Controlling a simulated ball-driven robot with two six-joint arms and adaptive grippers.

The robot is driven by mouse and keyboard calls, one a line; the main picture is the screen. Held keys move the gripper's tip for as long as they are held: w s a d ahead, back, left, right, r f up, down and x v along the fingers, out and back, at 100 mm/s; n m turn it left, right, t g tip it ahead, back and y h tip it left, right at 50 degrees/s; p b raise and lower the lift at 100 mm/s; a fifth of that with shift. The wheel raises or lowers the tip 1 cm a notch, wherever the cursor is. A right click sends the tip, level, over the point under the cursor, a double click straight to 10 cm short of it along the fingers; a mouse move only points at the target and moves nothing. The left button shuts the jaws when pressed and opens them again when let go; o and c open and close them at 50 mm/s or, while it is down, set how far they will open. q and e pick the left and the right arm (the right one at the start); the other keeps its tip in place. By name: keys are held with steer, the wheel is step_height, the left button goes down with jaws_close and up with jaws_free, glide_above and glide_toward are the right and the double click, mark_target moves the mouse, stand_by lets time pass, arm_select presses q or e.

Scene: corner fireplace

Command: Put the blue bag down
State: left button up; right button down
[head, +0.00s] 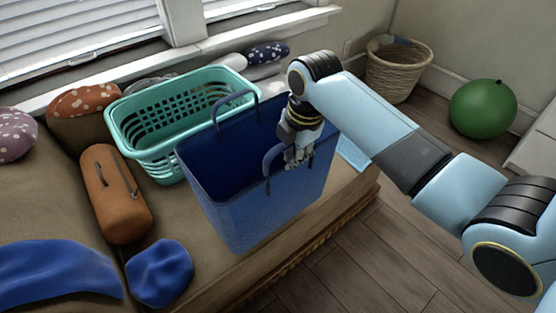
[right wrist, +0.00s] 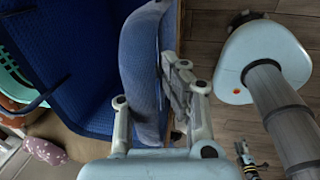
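The blue bag (head: 255,200) stands upright with its mouth up, at the front of the brown sofa seat in the head view. Its two loop handles rise from the rim. My right gripper (head: 298,158) is at the near-right handle and looks shut on it. In the right wrist view the fingers (right wrist: 150,115) lie on either side of the blue handle (right wrist: 142,75), with the bag's inside (right wrist: 70,60) beyond. I cannot tell whether the bag's bottom touches the seat. A small dark part low in the right wrist view may be my left gripper (right wrist: 247,155); its fingers are unclear.
A teal basket (head: 125,125) stands right behind the bag. An orange-brown bolster (head: 115,195) and a crumpled blue cloth (head: 160,272) lie to its left. A wicker basket (head: 398,68) and green ball (head: 483,108) are on the floor. The front floor is clear.

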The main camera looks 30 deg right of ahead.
steer(key=w+d+f+b, duration=0.1)
steer(key=w+f+b, duration=0.1)
steer(key=w+f, duration=0.3)
step_height(320, 180, down, 2)
steer(key=shift+w+d+f, duration=0.15)
steer(key=shift+w, duration=0.1)
steer(key=c, duration=1.5)
jaws_free()
steer(key=shift+f, duration=0.1)
